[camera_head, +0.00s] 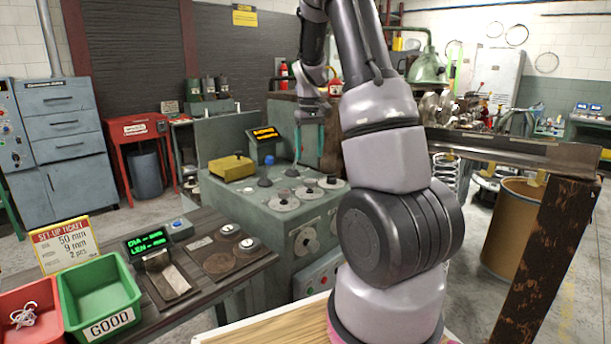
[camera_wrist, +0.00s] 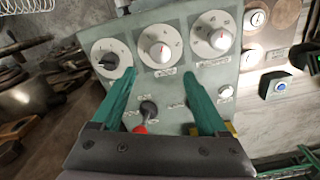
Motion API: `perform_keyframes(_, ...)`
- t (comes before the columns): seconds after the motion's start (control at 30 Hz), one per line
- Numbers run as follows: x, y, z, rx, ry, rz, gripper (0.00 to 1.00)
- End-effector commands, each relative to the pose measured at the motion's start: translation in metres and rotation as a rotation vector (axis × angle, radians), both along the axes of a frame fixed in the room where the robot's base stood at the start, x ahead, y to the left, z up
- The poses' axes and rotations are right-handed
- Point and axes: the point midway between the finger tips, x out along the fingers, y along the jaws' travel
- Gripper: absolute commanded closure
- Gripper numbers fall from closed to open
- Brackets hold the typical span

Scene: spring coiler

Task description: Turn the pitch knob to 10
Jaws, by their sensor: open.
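The coiler's control panel (camera_head: 262,215) is a grey-green top with several round white dials. In the wrist view three dials sit in a row: a left dial with a dark knob (camera_wrist: 110,59), a middle dial with a light knob and red mark (camera_wrist: 160,51), and a right dial of similar look (camera_wrist: 217,38). Their labels and numbers are too small to read, so I cannot tell which is the pitch knob. My gripper (camera_wrist: 158,75) is open and empty, its two green fingers apart and pointing toward the middle dial. It hangs above the panel in the head view (camera_head: 310,130).
A black lever (camera_wrist: 148,108) with a red part stands between my fingers in the wrist view. A yellow box (camera_head: 231,167) and a small display (camera_head: 264,134) sit on the machine. A set-up ticket (camera_head: 65,245) reads 50 mm, 9 mm, 2 pcs. A green GOOD bin (camera_head: 97,290) stands front left.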

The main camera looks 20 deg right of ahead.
Motion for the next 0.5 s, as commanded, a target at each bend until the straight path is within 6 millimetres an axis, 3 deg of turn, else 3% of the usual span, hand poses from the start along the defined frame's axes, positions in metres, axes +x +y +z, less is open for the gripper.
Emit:
perform_keyframes(0.3, -0.001, 0.000, -0.062, 0.001, 0.005, -0.002, 0.23)
perform_keyframes(0.5, -0.001, 0.000, -0.084, 0.000, 0.002, -0.001, 0.23)
